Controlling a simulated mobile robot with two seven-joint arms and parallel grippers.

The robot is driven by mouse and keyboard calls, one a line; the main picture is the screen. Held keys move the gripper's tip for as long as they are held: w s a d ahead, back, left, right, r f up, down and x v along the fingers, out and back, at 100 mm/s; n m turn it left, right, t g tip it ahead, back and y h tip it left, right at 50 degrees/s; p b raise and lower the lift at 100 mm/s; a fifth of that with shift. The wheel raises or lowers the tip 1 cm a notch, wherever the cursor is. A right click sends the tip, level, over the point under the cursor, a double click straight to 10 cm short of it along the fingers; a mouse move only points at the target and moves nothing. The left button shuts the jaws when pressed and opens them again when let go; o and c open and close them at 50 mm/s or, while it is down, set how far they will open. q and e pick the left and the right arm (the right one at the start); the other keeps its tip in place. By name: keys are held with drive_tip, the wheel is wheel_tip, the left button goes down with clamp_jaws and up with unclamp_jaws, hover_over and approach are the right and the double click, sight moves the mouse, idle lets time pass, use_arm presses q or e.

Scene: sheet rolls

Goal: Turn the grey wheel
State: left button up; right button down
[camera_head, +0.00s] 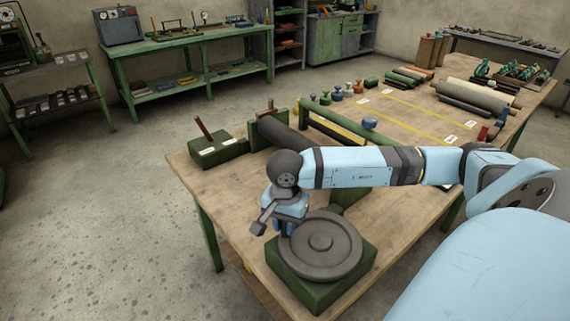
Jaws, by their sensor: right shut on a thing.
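The grey wheel (322,246) is a dark grey disc with a raised hub. It lies flat on a green box-shaped base (312,293) at the near corner of the wooden table. My right gripper (286,229) points down at the wheel's left rim and is shut on the wheel there. The exact spot between its fingers is hidden by the gripper itself. My right arm comes in from the right and passes above the table behind the wheel. My left gripper is not in view.
A green block with a brown lever (204,128) stands at the table's left corner. A dark roller (284,136) in green supports lies behind my arm. Several knobs and a blue one (370,122) stand farther back. Bare wood (225,185) lies left of my gripper.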

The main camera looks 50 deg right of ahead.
idle(0.3)
drive_tip(key=c, duration=1)
unclamp_jaws()
wheel_tip(320, 180, up, 14)
drive_tip(key=shift+f, duration=0.1)
